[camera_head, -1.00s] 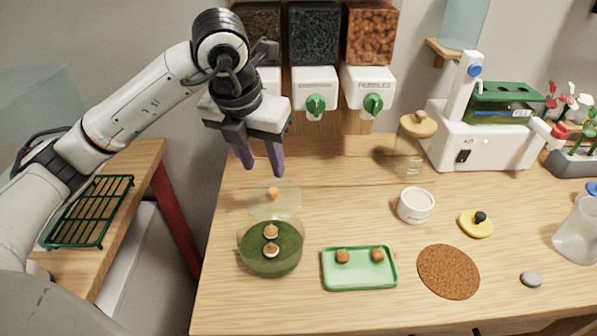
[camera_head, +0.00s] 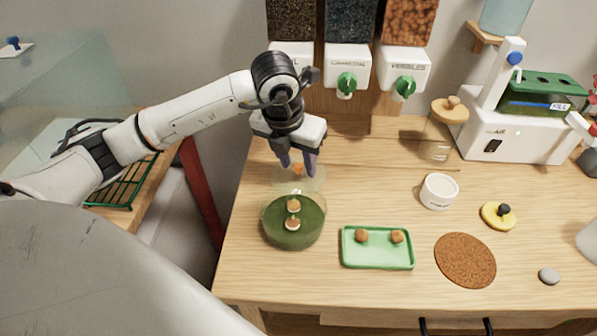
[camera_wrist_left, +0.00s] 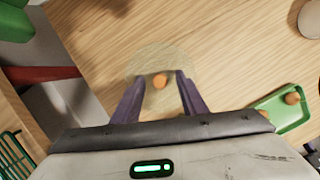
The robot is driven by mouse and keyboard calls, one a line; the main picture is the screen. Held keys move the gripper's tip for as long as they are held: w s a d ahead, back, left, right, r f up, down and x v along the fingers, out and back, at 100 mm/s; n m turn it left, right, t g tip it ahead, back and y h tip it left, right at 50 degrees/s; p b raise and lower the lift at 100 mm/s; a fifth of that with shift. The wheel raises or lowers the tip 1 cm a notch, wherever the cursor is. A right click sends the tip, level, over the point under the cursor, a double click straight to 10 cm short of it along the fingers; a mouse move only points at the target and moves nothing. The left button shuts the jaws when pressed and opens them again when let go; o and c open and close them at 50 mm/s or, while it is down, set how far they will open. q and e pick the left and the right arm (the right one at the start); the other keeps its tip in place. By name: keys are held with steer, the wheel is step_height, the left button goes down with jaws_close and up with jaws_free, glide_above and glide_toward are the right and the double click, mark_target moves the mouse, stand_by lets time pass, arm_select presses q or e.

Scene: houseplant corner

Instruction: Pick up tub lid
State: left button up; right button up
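The tub lid (camera_head: 312,182) is a clear round disc with an orange knob, lying at the back of the green tub (camera_head: 292,236). In the left wrist view the lid (camera_wrist_left: 148,63) shows with its orange knob (camera_wrist_left: 160,81) between the fingertips. My left gripper (camera_head: 298,163) is open and points down over the lid, its fingers on either side of the knob. I cannot tell whether the fingers touch it. The tub holds green material and small brown-and-white balls. My right gripper is not in view.
A green tray (camera_head: 378,262) with two brown balls lies right of the tub. A white cup (camera_head: 438,191), a brown round mat (camera_head: 465,260), a yellow lid (camera_head: 498,216) and a cork-topped jar (camera_head: 440,140) stand farther right. Dispensers (camera_head: 348,70) hang behind the gripper.

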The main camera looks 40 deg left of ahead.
arm_select(q)
jaws_close()
